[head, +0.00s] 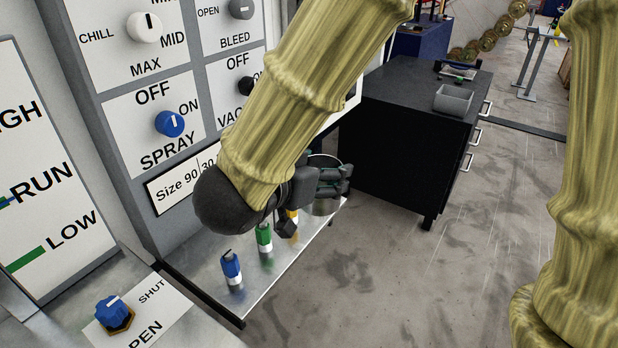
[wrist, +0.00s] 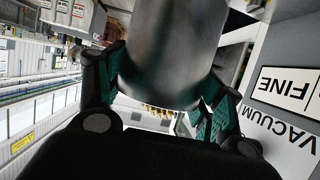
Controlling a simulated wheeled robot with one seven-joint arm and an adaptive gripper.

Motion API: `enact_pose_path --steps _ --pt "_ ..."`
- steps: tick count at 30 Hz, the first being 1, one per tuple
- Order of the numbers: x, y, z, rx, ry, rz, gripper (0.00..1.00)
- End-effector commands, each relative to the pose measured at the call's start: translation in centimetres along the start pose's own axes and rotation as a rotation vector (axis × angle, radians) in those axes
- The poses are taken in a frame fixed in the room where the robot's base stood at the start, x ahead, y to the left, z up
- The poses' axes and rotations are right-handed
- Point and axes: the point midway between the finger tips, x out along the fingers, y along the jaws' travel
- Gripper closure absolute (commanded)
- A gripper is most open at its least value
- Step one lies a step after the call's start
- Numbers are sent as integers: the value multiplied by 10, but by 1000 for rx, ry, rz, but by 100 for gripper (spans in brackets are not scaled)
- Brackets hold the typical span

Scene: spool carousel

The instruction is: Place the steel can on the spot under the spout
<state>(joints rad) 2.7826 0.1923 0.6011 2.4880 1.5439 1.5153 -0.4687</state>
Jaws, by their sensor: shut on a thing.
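My gripper (head: 332,181) is shut on the steel can (head: 324,207) beside the panel wall, above the far end of a metal shelf. In the head view the can's dark rim shows above the fingers and a little of its body below them. In the wrist view the can (wrist: 165,45) is a large grey cylinder between the two green-padded fingers. I cannot make out the spout or the spot under it; my arm hides part of the panel.
Labelled dials, such as SPRAY (head: 170,123), cover the panel. A black cabinet (head: 395,150) with a grey bin (head: 453,100) stands behind.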

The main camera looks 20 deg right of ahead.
Motion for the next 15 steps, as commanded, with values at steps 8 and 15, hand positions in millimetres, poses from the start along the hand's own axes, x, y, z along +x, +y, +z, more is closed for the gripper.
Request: enact_pose_path --steps 8,15 --pt "2 17 8 2 0 -3 64" --pt "2 30 6 3 -2 -3 64"
